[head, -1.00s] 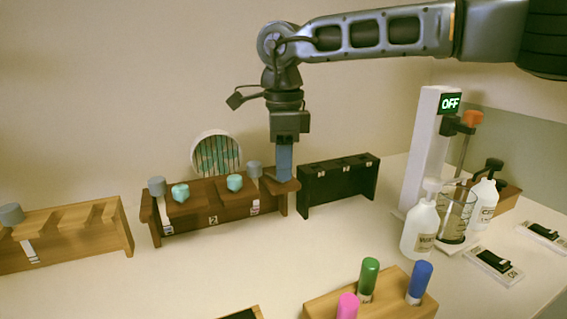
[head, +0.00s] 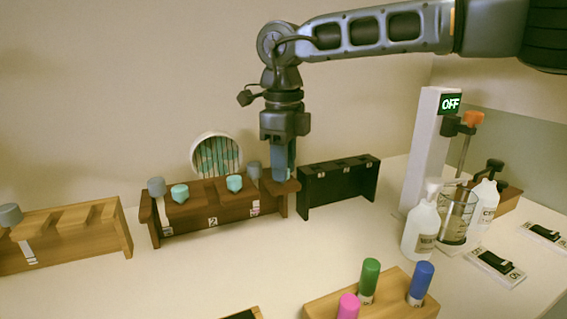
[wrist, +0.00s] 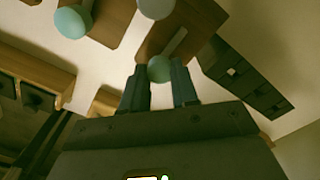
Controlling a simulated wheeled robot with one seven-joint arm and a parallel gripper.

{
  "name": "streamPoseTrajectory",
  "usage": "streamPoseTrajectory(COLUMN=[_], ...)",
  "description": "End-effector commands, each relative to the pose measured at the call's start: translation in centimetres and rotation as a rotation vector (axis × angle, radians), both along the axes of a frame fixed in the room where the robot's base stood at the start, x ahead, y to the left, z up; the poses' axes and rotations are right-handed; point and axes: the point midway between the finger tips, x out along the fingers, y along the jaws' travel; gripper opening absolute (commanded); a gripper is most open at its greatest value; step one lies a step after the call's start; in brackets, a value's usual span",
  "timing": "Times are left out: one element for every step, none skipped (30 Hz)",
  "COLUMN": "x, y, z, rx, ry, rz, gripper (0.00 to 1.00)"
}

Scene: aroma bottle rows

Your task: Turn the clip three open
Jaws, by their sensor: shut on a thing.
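The brown clip rack (head: 208,227) stands against the wall with teal knobs and grey caps along its top. Its middle label reads 2; the end labels are too small to read surely, so I cannot tell which clip is three. My gripper (head: 284,175) points down at the rack's right end, shut on a teal knob. In the wrist view my gripper (wrist: 158,78) has a finger on each side of this teal knob (wrist: 160,68), at the end of a wooden clip. The left teal knob (head: 180,193) and middle teal knob (head: 235,183) are free.
A black rack (head: 338,187) stands close right of the gripper. A light wooden rack (head: 75,235) is at left. Bottles, a beaker and a stand with an OFF display (head: 450,103) are at right. Coloured pens stand in a front block (head: 385,303).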

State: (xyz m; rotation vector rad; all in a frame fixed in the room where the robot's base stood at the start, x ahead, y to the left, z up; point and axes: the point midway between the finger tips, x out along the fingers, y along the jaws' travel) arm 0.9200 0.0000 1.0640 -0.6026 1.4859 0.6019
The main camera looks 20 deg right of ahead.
Motion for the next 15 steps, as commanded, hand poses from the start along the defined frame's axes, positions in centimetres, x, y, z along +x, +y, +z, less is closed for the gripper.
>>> streamPoseTrajectory(x=[0.04, 0.04, 0.03, 0.04, 0.04, 0.04, 0.04, 0.03, 0.04, 0.03, 0.03, 0.03, 0.03, 0.02, 0.02], y=[-0.07, -0.07, -0.08, -0.07, -0.07, -0.07, -0.07, -0.08, -0.07, -0.06, -0.06, -0.06, -0.04, -0.04, -0.04], z=[0.06, 0.06, 0.06, 0.07, 0.07, 0.06, 0.07, 0.07, 0.06, 0.06, 0.05, 0.05, 0.04, 0.04, 0.03], rx=[-0.001, -0.001, -0.001, -0.001, -0.001, -0.001, -0.001, -0.001, -0.001, -0.001, -0.001, -0.001, 0.0, 0.0, 0.0], ry=[-0.001, -0.001, -0.001, -0.001, -0.001, -0.001, -0.001, -0.001, -0.001, -0.001, -0.001, -0.001, 0.0, 0.0, 0.0], rz=[-0.003, -0.003, -0.003, -0.002, -0.002, -0.002, -0.002, -0.002, -0.002, -0.002, -0.002, -0.001, -0.001, -0.001, -0.001], gripper=[0.0, 0.0, 0.0, 0.0, 0.0, 0.0, 0.0, 0.32, 0.35, 0.38, 0.41, 0.45, 0.48, 0.51, 0.54])
